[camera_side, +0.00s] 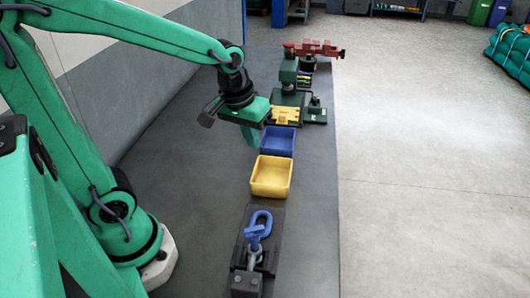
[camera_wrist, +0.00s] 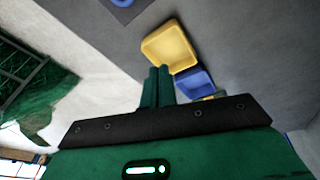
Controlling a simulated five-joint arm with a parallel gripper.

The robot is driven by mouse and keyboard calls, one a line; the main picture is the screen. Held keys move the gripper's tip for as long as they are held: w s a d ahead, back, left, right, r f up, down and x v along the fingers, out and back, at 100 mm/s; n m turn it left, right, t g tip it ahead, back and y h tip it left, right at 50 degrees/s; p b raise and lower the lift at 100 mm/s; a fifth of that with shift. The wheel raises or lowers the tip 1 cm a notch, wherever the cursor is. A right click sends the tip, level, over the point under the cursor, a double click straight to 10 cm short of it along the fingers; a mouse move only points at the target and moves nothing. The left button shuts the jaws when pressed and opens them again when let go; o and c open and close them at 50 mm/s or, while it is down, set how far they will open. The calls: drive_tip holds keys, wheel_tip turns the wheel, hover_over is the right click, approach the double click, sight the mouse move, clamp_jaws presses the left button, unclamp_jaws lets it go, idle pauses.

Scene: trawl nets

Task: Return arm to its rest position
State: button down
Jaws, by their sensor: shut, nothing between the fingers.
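My arm is green and reaches over the grey bench from the left in the side view. My gripper (camera_side: 252,136) points down above the bench, just left of the blue bin. In the wrist view, the two green fingers of my gripper (camera_wrist: 157,86) lie together, shut with nothing between them. The yellow bin (camera_side: 271,178) and the blue bin (camera_side: 277,142) stand side by side on the bench. The wrist view also shows the yellow bin (camera_wrist: 168,46) and the blue bin (camera_wrist: 195,83) beyond the fingers.
A dark fixture with a blue shackle (camera_side: 259,225) stands at the near end of the bench (camera_side: 310,235). Green machines with a yellow plate (camera_side: 286,116) and a red vise (camera_side: 314,48) stand farther back. Green netting (camera_side: 512,50) lies on the floor at right.

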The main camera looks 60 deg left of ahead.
drive_tip(key=s+r+m+t, duration=0.2)
drive_tip(key=s+r+m, duration=0.2)
drive_tip(key=s, duration=0.5)
drive_tip(key=shift+d+r+t, duration=0.2)
drive_tip(key=shift+r+t, duration=0.2)
drive_tip(key=shift+r, duration=0.55)
